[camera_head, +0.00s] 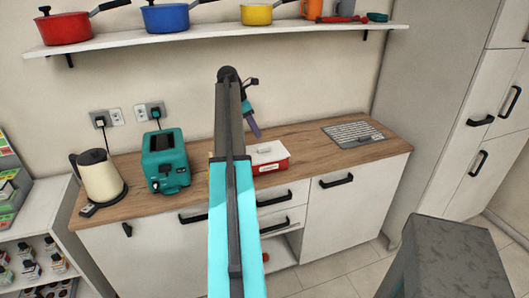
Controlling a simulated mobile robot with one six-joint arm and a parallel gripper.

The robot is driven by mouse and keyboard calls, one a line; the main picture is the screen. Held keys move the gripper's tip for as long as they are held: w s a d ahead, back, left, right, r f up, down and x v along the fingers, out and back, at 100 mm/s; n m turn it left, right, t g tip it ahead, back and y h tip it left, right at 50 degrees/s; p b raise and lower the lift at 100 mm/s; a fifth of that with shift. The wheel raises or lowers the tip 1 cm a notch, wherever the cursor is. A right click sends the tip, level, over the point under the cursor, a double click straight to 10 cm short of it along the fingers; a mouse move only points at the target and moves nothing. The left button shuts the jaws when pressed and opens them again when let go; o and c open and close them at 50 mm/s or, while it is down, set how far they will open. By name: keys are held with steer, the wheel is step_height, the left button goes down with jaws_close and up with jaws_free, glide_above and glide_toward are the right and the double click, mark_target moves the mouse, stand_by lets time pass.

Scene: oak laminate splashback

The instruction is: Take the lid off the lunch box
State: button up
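The lunch box (272,168) is a low red box on the wooden counter, right of my arm. Its white lid (266,152) lies on top and appears closed, with a small reddish mark or handle on it. My arm partly covers the box's left side. My gripper (256,132) hangs from the arm's far end, above and behind the lunch box in the picture, apparently apart from it. Its purple fingers are small and seen edge-on, so their opening cannot be made out. Nothing is visibly held.
A teal toaster (165,160) and a cream kettle (98,177) stand left on the counter (330,163). A grey slatted rack (352,134) lies to the right. A shelf (200,38) above carries pans and mugs. The counter between lunch box and rack is clear.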

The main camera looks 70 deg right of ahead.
mark_target(264, 147)
steer(key=shift+p+x, duration=0.35)
steer(key=shift+x, duration=1.75)
steer(key=shift+f, duration=0.1)
steer(key=shift+p+x, duration=1.1)
steer(key=shift+x, duration=1.45)
jaws_close()
